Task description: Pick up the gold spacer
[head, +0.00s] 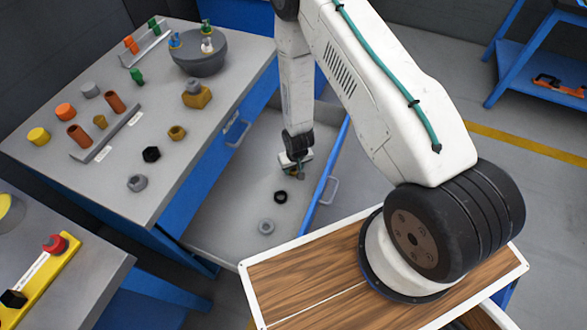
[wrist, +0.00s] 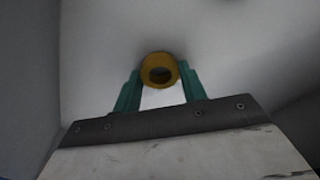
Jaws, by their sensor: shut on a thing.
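The gold spacer (wrist: 146,71), a short ring with a dark hole, sits between the two teal fingers of my gripper (wrist: 160,80) in the wrist view. The fingers are shut on its sides. The spacer is mostly hidden there by the gripper. I cannot tell whether it touches the drawer floor.
A black ring (head: 280,196) and a grey ring (head: 266,226) lie in the drawer near my gripper. The drawer walls stand close around.

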